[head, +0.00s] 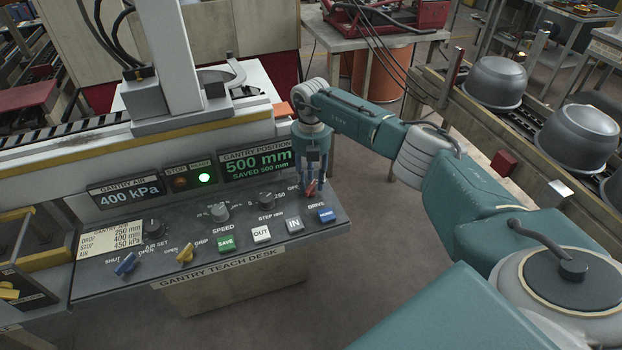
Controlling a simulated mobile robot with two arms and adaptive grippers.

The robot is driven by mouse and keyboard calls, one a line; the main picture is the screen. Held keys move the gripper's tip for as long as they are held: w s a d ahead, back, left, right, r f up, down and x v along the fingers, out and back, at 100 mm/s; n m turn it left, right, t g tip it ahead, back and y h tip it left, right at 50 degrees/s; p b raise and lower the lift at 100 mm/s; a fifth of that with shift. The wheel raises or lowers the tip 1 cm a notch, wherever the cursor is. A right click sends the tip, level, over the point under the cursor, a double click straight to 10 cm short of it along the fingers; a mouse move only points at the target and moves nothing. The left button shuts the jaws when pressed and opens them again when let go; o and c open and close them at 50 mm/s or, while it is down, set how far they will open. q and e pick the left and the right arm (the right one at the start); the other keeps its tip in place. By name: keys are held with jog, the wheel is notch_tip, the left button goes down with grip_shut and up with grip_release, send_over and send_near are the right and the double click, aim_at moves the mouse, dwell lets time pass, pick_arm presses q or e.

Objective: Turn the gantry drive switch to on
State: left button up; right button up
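The gantry teach desk (245,265) stands at the left and centre, its sloped panel facing me. The gantry drive switch (311,189) is a small red knob at the panel's right end, beside the labels "OFF" and "DRIVE". My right gripper (311,184) points down over this knob, with its dark blue fingers around or just beside it. The fingers partly hide the knob and its markings, so I cannot tell whether they touch it or which way it points. My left gripper is not in view.
Several other controls sit nearby: a blue button (326,215), a grey IN button (293,224), a white OUT button (261,233) and a green SAVE button (226,243). A display (258,163) reads 500 mm; a green lamp (204,176) is lit. Metal pots (584,138) stand at right.

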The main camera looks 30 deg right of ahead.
notch_tip(320, 180, up, 12)
dwell(0.5)
dwell(0.3)
